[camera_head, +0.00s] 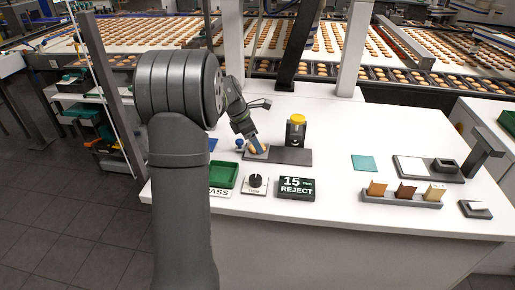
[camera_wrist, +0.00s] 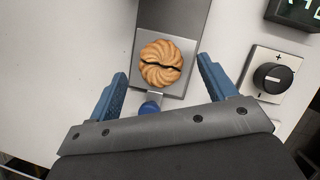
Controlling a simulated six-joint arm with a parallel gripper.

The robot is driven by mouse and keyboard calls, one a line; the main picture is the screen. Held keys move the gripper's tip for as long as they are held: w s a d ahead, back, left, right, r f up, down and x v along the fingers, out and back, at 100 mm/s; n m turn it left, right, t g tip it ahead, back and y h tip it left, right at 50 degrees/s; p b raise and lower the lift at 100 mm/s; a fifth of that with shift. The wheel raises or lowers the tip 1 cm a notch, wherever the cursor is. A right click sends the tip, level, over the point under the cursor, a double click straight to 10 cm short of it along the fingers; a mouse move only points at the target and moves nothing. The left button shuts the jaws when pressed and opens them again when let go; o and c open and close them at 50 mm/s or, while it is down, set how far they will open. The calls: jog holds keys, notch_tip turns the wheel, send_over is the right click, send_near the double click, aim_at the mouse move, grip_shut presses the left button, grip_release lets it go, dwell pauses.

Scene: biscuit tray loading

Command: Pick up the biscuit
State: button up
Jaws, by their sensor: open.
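The biscuit (camera_wrist: 161,63) is a round, golden swirl biscuit with a dark crack line across its middle. It lies on a grey metal plate (camera_wrist: 185,95) in the wrist view. In the head view the biscuit (camera_head: 262,149) shows small, partly hidden by my gripper. My gripper (camera_wrist: 160,82) has blue fingers spread wide, one on each side of the biscuit and its plate, with nothing between them touching. In the head view my gripper (camera_head: 254,146) is low over the plate.
A blue knob (camera_wrist: 149,108) sits just below the plate. A dial (camera_wrist: 271,77) is at right. A green tray (camera_head: 224,175), a REJECT display (camera_head: 296,187) and a yellow-topped device (camera_head: 296,130) stand around the plate.

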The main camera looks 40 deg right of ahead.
jog(key=shift+x, duration=0.85)
jog(key=shift+c, duration=0.5)
jog(key=c, duration=0.7)
